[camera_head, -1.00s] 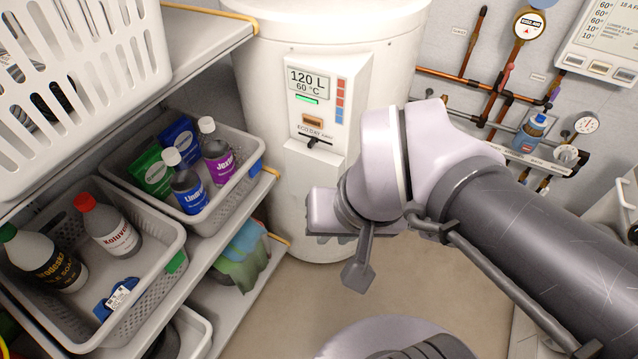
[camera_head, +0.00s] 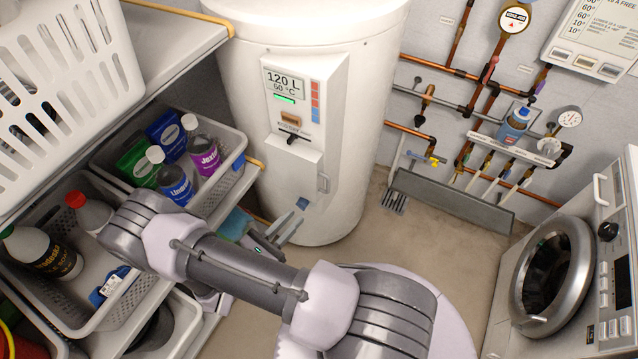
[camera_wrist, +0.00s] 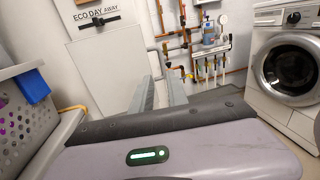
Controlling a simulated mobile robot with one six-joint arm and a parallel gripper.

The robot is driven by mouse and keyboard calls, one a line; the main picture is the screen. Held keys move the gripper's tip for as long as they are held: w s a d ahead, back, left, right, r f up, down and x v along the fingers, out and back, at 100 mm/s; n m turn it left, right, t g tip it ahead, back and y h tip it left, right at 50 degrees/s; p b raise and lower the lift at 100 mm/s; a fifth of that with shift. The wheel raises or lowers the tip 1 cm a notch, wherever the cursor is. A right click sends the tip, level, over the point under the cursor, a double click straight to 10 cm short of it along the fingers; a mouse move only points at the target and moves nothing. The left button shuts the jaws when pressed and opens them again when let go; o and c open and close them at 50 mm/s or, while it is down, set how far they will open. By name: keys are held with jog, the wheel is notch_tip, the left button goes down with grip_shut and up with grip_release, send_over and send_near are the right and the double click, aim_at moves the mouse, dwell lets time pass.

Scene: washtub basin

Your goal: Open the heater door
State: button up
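The white water heater (camera_head: 300,60) stands at the back centre. Its small heater door (camera_head: 293,162) is a white panel below the display and looks closed. The wrist view also shows the door (camera_wrist: 105,60), below the "ECO DAY" label. My gripper (camera_head: 288,222) is in front of the heater, lower than the door and apart from its handle. In the wrist view its two fingers (camera_wrist: 158,92) are apart with nothing between them.
Shelves with grey baskets (camera_head: 110,325) of bottles stand close on the left, beside my arm. A washing machine (camera_head: 562,275) stands at the right. Copper pipes (camera_head: 440,72) run along the back wall.

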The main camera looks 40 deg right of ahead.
aim_at(327, 184)
jog(key=w+d+b, duration=0.1)
jog(key=d, duration=0.3)
jog(key=d+b, duration=0.1)
jog(key=d, duration=0.4)
jog(key=w+d+b, duration=0.1)
jog(key=d, duration=0.4)
jog(key=shift+w, duration=0.35)
grip_shut()
dwell(0.4)
